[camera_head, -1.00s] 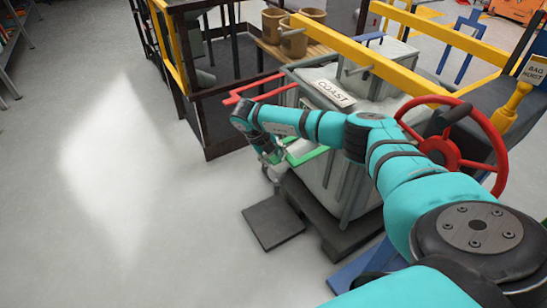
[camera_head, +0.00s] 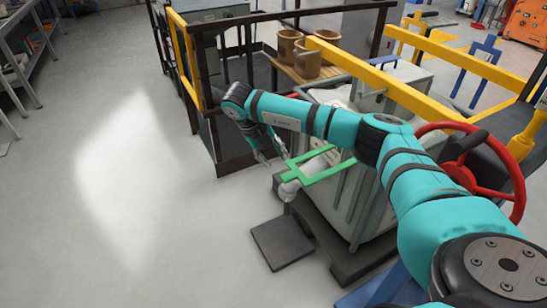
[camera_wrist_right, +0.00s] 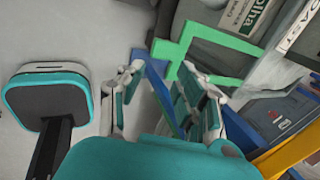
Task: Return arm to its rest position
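My left arm and gripper are not in the head view.
A red handwheel (camera_head: 510,175) stands near my right arm's upper links. Yellow rails (camera_head: 400,82) cross above the machine. A dark railing (camera_head: 225,160) stands behind the gripper. A dark plate (camera_head: 282,243) lies on the floor. The floor at left is clear.

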